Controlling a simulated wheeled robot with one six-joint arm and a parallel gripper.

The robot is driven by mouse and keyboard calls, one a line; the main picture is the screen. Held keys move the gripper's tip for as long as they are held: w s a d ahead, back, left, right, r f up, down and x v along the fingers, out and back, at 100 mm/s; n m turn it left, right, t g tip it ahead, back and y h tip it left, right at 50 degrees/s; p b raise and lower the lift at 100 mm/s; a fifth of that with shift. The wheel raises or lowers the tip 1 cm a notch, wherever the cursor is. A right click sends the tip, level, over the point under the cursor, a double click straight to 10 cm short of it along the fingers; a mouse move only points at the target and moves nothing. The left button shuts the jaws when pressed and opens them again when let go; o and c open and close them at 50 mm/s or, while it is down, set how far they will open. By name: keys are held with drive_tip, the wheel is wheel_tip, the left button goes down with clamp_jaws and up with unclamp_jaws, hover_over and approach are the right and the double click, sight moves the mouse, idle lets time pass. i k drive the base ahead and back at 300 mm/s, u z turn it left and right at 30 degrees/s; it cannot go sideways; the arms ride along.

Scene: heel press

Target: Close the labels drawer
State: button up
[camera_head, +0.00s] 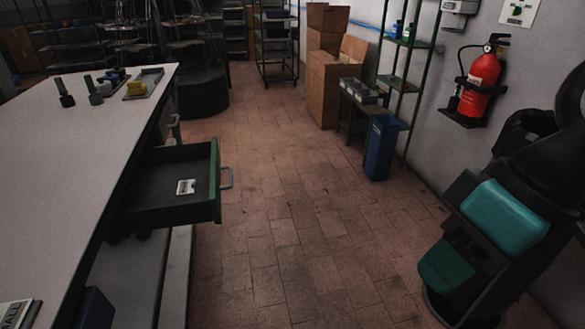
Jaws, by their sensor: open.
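A dark drawer (165,203) with a green front stands pulled out from under the left worktable (70,130), reaching over the aisle. Its front carries a grey bar handle (227,178) facing right. A small white card with dark print (186,187) lies on the drawer's floor near the front. The back of the drawer is hidden under the tabletop. My gripper is not in view, and nothing is seen touching the drawer or its handle.
The tiled floor (290,220) right of the drawer is clear. A dark machine with teal parts (503,216) stands at lower right. A blue bin (381,147), cardboard boxes (335,85) and a green shelf rack (408,60) line the right wall. Small tools (97,90) lie on the worktable.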

sight(149, 200)
drive_tip(key=z, duration=0.45)
drive_tip(key=i, duration=1.3)
drive_tip(key=u, duration=0.55)
drive_tip(key=k, duration=0.8)
drive_tip(key=u, duration=1.05)
drive_tip(key=i, duration=0.5)
drive_tip(key=z, duration=0.05)
